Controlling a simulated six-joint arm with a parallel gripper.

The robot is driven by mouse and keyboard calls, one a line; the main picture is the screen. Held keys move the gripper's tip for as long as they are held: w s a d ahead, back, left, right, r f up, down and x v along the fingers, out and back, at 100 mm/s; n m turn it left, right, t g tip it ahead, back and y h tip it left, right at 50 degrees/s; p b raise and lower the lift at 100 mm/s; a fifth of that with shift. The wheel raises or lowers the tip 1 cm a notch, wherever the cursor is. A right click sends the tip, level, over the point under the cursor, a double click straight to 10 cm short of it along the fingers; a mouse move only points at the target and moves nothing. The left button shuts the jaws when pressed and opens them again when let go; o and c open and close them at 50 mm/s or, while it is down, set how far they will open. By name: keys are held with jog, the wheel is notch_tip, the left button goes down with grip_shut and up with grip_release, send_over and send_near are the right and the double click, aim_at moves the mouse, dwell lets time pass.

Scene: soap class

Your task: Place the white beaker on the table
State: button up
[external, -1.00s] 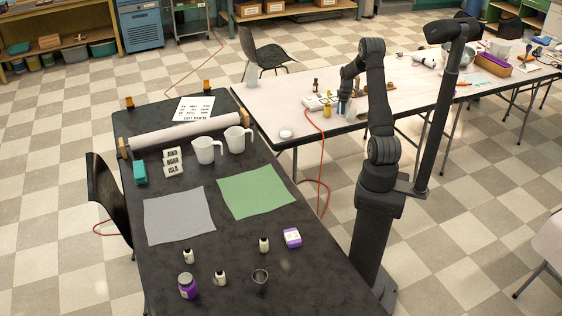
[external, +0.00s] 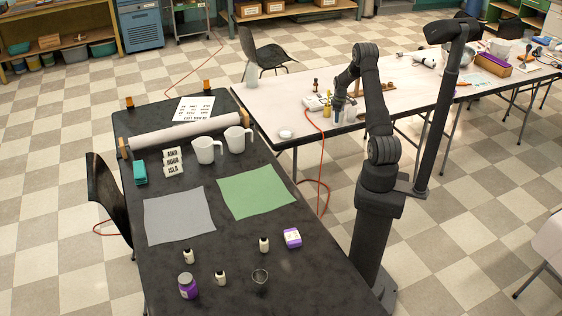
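Two white beakers with handles stand upright side by side on the dark table (external: 185,255), the left beaker (external: 205,151) and the right beaker (external: 236,140). My gripper (external: 338,106) is far to the right of them, low over the pale table (external: 260,110). Small bluish and pale items (external: 350,114) are close by the gripper. The fingers are too small and dark to tell whether they are open or hold something.
A paper roll (external: 185,132) lies behind the beakers. Small bottles and a purple jar (external: 187,286) stand nearer. A yellow bottle (external: 327,110) stands by my gripper.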

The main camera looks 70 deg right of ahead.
jog(key=o, duration=0.4)
jog(key=shift+c, duration=0.2)
jog(key=shift+r, duration=0.15)
notch_tip(320, 180, up, 12)
jog(key=shift+a, duration=0.2)
jog(key=shift+d+f, duration=0.2)
jog(key=shift+f, duration=3.85)
jog(key=shift+f, duration=0.1)
